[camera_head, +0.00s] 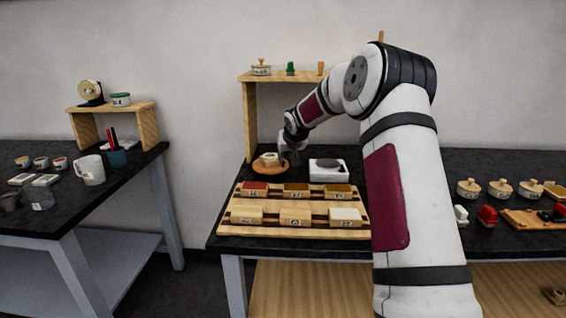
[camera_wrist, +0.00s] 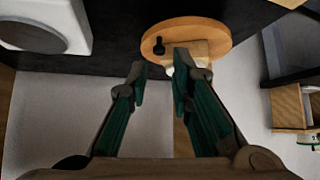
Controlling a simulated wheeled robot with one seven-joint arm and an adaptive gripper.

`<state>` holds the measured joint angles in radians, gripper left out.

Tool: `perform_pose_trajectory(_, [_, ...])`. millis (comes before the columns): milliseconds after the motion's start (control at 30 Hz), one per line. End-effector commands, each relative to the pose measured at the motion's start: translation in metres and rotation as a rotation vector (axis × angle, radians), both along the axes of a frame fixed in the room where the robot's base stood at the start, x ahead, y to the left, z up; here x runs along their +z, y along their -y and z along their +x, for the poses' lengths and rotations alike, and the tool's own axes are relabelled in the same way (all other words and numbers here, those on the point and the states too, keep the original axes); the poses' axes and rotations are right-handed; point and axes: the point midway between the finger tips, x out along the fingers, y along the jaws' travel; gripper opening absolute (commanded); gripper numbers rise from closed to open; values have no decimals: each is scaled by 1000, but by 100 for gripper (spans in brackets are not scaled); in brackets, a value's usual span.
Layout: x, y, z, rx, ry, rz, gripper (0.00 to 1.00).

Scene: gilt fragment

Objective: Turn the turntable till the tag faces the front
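The turntable (camera_head: 258,168) is a round wooden disc at the back left of the middle table. A small pale object (camera_head: 268,158) sits on it. In the wrist view the turntable (camera_wrist: 215,35) shows at top centre, with a black peg (camera_wrist: 158,46) near its edge and a pale block (camera_wrist: 212,50) on top. I cannot make out the tag. My gripper (camera_head: 290,151) is just right of the turntable. In the wrist view my gripper (camera_wrist: 160,75) has its fingers apart, with nothing between them. The right fingertip overlaps the block's side; contact is unclear.
A white block with a round dark top (camera_head: 328,171) stands right of the turntable. A wooden rack (camera_head: 285,232) with labelled blocks lies in front. A wooden shelf (camera_head: 249,115) rises behind. A side table (camera_head: 130,170) stands left, across a gap.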

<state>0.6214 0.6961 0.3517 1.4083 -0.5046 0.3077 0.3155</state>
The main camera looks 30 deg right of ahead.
Motion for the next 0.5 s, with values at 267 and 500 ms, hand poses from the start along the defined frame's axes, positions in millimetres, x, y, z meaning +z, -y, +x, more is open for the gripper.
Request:
perform_pose_trajectory(267, [-30, 9, 27, 1, -2, 1, 21])
perform_pose_trajectory(500, [-36, 11, 34, 1, -1, 0, 21])
